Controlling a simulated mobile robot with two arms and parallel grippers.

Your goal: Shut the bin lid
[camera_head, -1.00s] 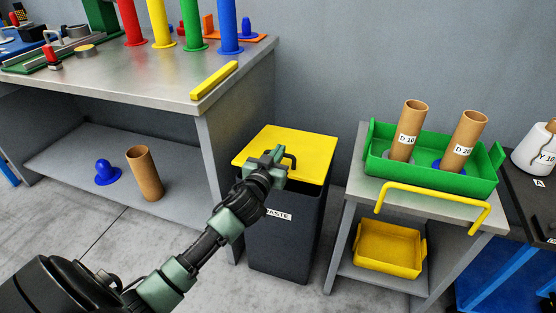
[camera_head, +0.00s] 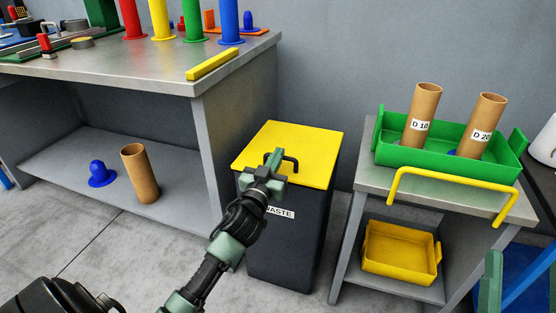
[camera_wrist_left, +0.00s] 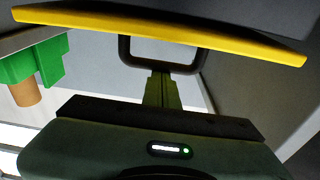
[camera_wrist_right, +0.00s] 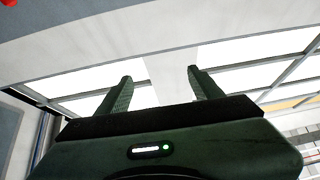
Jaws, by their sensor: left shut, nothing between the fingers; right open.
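The dark waste bin (camera_head: 285,240) stands between the workbench and the small cart. Its yellow lid (camera_head: 310,148) lies over the top and looks nearly flat; I cannot tell whether a gap is left under it. My left gripper (camera_head: 273,160) is shut and empty at this handle. In the left wrist view, the shut fingers (camera_wrist_left: 160,85) reach the handle's bar below the yellow lid edge (camera_wrist_left: 160,32); contact is unclear. My right gripper (camera_wrist_right: 153,74) is open and empty, pointing towards bright ceiling panels.
The workbench (camera_head: 140,65) stands left of the bin. The cart (camera_head: 365,185) on the right carries a green tray (camera_head: 440,160) with two cardboard tubes, and a yellow tray (camera_head: 400,250) below. A yellow bar handle (camera_head: 450,182) sticks out from the cart's front.

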